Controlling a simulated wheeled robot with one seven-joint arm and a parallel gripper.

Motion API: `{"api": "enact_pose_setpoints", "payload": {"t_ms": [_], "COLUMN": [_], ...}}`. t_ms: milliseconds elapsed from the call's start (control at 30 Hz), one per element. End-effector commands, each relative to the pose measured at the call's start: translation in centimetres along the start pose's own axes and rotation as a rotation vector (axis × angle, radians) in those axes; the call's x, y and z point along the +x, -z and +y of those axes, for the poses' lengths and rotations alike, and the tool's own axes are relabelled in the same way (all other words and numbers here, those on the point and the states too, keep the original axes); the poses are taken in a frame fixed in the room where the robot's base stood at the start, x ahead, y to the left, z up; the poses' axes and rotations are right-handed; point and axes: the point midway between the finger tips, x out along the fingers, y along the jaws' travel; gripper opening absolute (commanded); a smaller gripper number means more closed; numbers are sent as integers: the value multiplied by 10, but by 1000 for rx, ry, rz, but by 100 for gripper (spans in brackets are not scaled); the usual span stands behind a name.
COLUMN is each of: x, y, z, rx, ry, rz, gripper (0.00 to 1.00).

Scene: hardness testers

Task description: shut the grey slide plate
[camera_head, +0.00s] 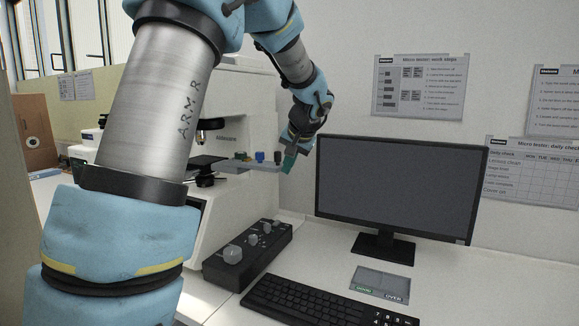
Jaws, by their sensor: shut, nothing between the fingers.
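The grey slide plate (262,167) juts out to the right from the stage of the white hardness tester (236,112). Several small coloured pieces (260,156), among them a blue one and a dark one, stand on it. My gripper (289,163) hangs at the plate's right end, with its teal fingertips shut and empty. The fingertips overlap the plate's end in the picture; I cannot tell whether they touch it. My own arm hides much of the tester's left side.
A black control box with knobs (246,254) stands below the plate. A monitor (398,188) stands close to the right of my gripper. A keyboard (318,303) and a grey tray labelled GOOD and OVER (380,279) lie on the white desk (310,243).

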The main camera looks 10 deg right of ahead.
Motion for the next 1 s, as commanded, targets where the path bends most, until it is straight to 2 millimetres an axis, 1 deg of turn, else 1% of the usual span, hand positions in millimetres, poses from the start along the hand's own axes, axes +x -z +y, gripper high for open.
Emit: {"api": "enact_pose_setpoints", "payload": {"t_ms": [167, 200, 300, 433, 500, 600, 1000], "x": [21, 26, 38, 50, 54, 57, 58], "y": [-1, -1, -1, 0, 0, 0, 0], "z": [-38, -48, -74, -98, -105, -109, -109], "rx": [-8, -7, -7, -5, -3, -2, -1], "ry": [6, 7, 6, 5, 4, 3, 3], "rz": [-4, -5, -5, -4, -2, -1, 0], "gripper": [0, 0, 0, 0, 0, 0, 0]}}
